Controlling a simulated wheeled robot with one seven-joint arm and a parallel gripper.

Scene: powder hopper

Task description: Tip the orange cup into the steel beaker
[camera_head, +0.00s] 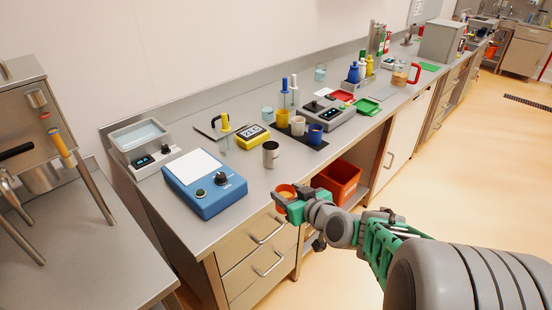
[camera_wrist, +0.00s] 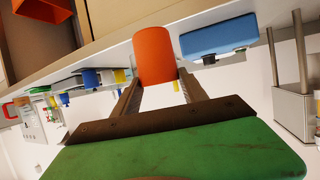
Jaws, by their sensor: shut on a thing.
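The orange cup (camera_head: 286,191) is held at the end of my arm, in front of the bench's front edge. My gripper (camera_head: 283,200) is shut on it. In the wrist view the orange cup (camera_wrist: 154,56) sits between the two fingers of my gripper (camera_wrist: 160,82); that picture is turned over, so I cannot tell the cup's tilt from it. The steel beaker (camera_head: 271,155) stands upright on the bench, behind the cup and a little left of it in the head view. The cup and beaker are apart. The beaker's inside is hidden.
A blue hotplate stirrer (camera_head: 205,185) stands left of the beaker. Yellow, white and blue cups (camera_head: 314,134) stand on a dark mat behind it, right. A yellow timer (camera_head: 252,136) lies behind the beaker. A red bin (camera_head: 338,180) is under the bench.

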